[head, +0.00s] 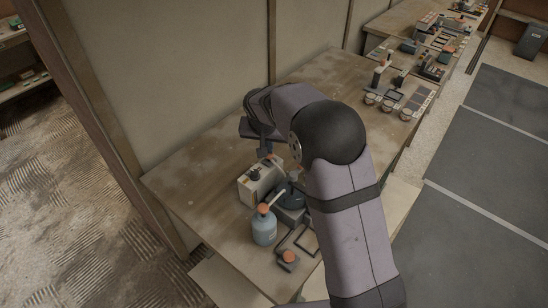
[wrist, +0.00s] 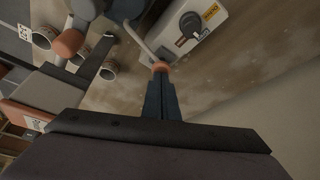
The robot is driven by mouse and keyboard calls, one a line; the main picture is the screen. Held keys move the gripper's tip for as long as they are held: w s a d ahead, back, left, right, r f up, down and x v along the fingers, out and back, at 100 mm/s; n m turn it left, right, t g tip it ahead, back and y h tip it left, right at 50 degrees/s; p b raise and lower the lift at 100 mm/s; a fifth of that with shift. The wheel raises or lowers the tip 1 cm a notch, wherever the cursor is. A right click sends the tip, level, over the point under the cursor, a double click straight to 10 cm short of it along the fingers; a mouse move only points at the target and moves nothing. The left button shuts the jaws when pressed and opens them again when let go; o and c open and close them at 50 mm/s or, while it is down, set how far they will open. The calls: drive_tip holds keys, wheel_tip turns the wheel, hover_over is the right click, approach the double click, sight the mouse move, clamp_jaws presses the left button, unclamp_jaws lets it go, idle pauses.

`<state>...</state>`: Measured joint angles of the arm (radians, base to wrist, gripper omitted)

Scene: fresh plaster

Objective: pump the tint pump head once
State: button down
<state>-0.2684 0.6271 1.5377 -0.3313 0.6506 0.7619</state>
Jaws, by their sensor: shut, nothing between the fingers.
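The tint pump is a blue bottle (head: 264,228) with an orange pump head (head: 263,209) and a pale spout. It stands upright at the near part of the bench. My gripper (wrist: 160,82) is shut and empty. In the wrist view its fingertips are close to the orange end (wrist: 160,66) of a pale lever; I cannot tell whether they touch.
A pale box (head: 250,188) with a dark knob stands behind the bottle; it also shows in the wrist view (wrist: 205,12). An orange button (head: 288,256) sits in front. Several tins (head: 387,105) stand farther right. The bench (head: 190,180) is clear at left, beside the wall.

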drive_tip(key=shift+s, duration=0.1)
drive_tip(key=shift+r+p, duration=0.7)
drive_tip(key=shift+r, duration=0.35)
drive_tip(key=shift+r+p, duration=2)
drive_tip(key=shift+r, duration=0.95)
drive_tip(key=s+d+f+n+g, duration=0.1)
drive_tip(key=s+d, duration=0.2)
drive_tip(key=s, duration=0.8)
drive_tip(key=s+d+f+n+g+y, duration=0.15)
drive_tip(key=s+d, duration=0.25)
drive_tip(key=s, duration=0.7)
drive_tip(key=s+d+f+n+g, duration=0.1)
drive_tip(key=s+d+g, duration=0.15)
drive_tip(key=s, duration=0.85)
wheel_tip(320, 180, down, 7)
drive_tip(key=b, duration=0.7)
drive_tip(key=shift+d+t, duration=0.25)
drive_tip(key=shift+t, duration=0.05)
